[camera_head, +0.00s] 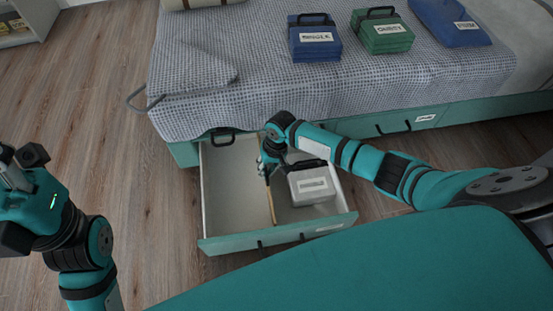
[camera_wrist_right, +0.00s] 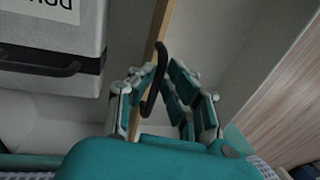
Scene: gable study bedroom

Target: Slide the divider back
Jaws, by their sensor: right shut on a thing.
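The divider (camera_head: 271,203) is a thin wooden strip standing across the open drawer (camera_head: 222,205) under the bed, running from back to front. In the right wrist view the divider (camera_wrist_right: 153,35) carries a curved black handle (camera_wrist_right: 153,88). My right gripper (camera_wrist_right: 160,78) has its fingers closed around this handle. In the head view my right gripper (camera_head: 265,168) reaches down into the drawer at the divider. My left gripper (camera_head: 22,170) is at the left edge, away from the drawer, and its fingers are not clear.
A grey labelled case (camera_head: 312,186) lies in the drawer right of the divider; the left compartment is empty. A blue case (camera_head: 314,40), a green case (camera_head: 382,33) and a blue pouch (camera_head: 450,22) lie on the bed (camera_head: 255,60). Wooden floor (camera_head: 110,120) is clear at left.

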